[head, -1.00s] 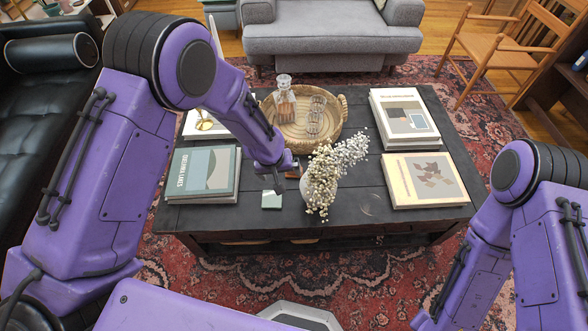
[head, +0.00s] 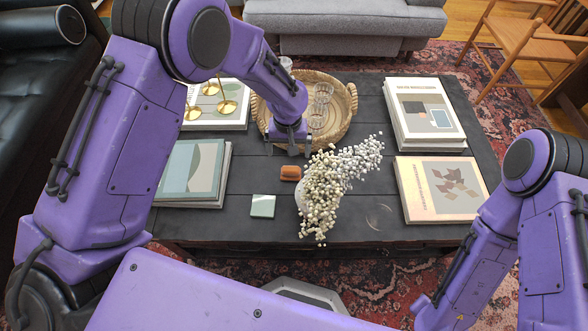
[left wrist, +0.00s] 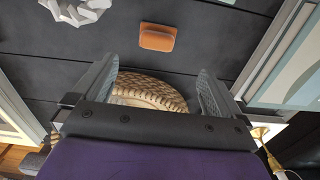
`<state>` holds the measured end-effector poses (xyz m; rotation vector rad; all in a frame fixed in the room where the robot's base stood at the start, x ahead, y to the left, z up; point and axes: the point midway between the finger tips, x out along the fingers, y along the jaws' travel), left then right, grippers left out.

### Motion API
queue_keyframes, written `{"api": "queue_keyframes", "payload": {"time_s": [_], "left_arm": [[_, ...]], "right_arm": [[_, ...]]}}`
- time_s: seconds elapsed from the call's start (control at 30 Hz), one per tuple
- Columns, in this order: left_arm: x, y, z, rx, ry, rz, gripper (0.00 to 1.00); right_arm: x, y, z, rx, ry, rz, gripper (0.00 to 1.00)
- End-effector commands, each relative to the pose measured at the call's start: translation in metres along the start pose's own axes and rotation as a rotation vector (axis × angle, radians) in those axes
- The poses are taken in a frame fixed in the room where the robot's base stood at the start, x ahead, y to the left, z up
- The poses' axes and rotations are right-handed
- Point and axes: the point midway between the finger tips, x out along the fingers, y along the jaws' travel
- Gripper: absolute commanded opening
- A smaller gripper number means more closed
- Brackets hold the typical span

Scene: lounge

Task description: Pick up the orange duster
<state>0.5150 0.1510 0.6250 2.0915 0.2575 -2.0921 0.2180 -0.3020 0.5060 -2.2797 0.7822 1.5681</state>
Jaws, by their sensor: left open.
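The orange duster (head: 290,173) is a small block lying on the dark coffee table (head: 240,183), left of the white flowers. It also shows in the left wrist view (left wrist: 157,38), beyond the fingertips. My left gripper (head: 291,148) is above the table on the far side of the duster, close to the basket tray. In the left wrist view my left gripper (left wrist: 157,75) has its two fingers wide apart with nothing between them but the view of the basket edge. My right arm shows at the right, but its gripper is out of view.
A vase of white flowers (head: 335,185) stands close right of the duster. A small pale green square (head: 263,206) lies in front-left. A woven tray (head: 347,112) with glasses is behind. Books (head: 190,170) lie left, more books (head: 440,188) right. Brass dishes (head: 227,107) stand back left.

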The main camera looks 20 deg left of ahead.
Motion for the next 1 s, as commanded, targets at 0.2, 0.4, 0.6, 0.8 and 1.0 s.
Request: {"api": "queue_keyframes", "payload": {"time_s": [0.2,0.4,0.6,0.8,1.0], "left_arm": [[0.03,0.0,0.001,0.0,-0.002,0.0,1.0],[0.062,0.0,0.0,0.001,-0.001,0.0,1.0],[0.092,0.003,0.001,0.002,-0.003,-0.001,1.0],[0.118,0.003,0.0,0.0,0.0,0.0,1.0],[0.118,0.003,0.0,0.0,0.001,0.0,1.0]], "right_arm": [[0.016,-0.001,0.006,0.0,0.0,0.0,0.0],[0.019,-0.002,0.008,0.0,0.0,0.0,0.0],[0.022,-0.002,0.009,0.0,0.0,0.0,0.0],[0.025,-0.002,0.01,0.0,0.0,0.0,0.0],[0.025,-0.002,0.01,0.0,0.0,0.0,0.0]]}}
